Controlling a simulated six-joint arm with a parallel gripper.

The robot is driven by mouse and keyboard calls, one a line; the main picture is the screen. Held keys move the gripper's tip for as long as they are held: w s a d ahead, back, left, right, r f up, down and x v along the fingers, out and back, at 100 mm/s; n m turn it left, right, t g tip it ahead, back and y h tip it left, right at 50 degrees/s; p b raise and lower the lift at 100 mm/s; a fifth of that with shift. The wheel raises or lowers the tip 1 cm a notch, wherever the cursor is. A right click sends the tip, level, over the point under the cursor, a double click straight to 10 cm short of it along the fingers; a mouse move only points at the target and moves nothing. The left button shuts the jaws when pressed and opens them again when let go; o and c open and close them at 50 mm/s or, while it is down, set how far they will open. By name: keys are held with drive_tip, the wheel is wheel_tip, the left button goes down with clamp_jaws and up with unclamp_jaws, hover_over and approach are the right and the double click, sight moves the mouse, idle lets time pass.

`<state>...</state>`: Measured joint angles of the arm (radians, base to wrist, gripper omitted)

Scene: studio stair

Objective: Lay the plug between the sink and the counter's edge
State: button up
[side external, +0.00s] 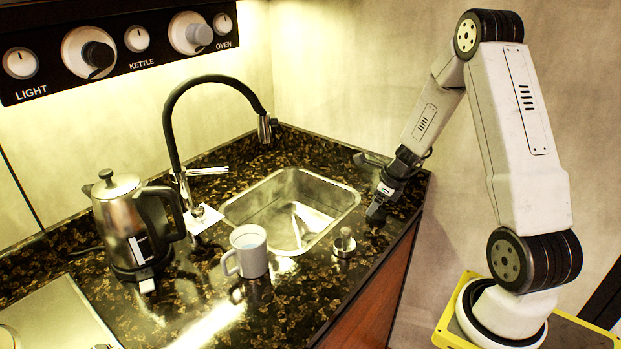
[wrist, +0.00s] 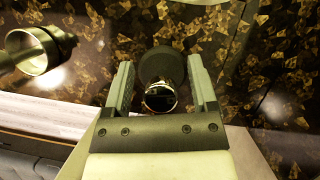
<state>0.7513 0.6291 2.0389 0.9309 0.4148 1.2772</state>
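In the wrist view, a dark round disc with a shiny knob (wrist: 160,97), which looks like the plug, sits between the fingers of my gripper (wrist: 160,80). The fingers stand wide apart on either side of it, with narrow dark gaps showing; I see no clear grip. In the side view my gripper (side external: 373,188) is low over the counter, right of the sink, and hides this piece. The steel sink (side external: 345,203) is set into the dark speckled counter (side external: 300,313). The counter's front edge (side external: 373,277) runs along the right.
A small metal piece with an upright knob (side external: 344,243) stands between the sink and the front edge; it seems to show in the wrist view (wrist: 35,52). A white mug (side external: 252,252), steel kettle (side external: 118,213) and black tap (side external: 172,125) stand further left.

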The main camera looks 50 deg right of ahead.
drive_tip(key=shift+r, duration=0.15)
drive_tip(key=v, duration=1.2)
idle(0.3)
drive_tip(key=shift+a, duration=0.1)
idle(0.4)
drive_tip(key=s+a+f+n, duration=0.1)
drive_tip(key=a+n, duration=1.2)
drive_tip(key=n, duration=0.3)
drive_tip(key=s+a+f+n+g+h, duration=0.1)
drive_tip(key=a+n, duration=1.2)
drive_tip(key=n, duration=0.4)
drive_tip(key=shift+s+f+g, duration=0.2)
drive_tip(key=shift+s+g, duration=0.1)
drive_tip(key=shift+s, duration=0.1)
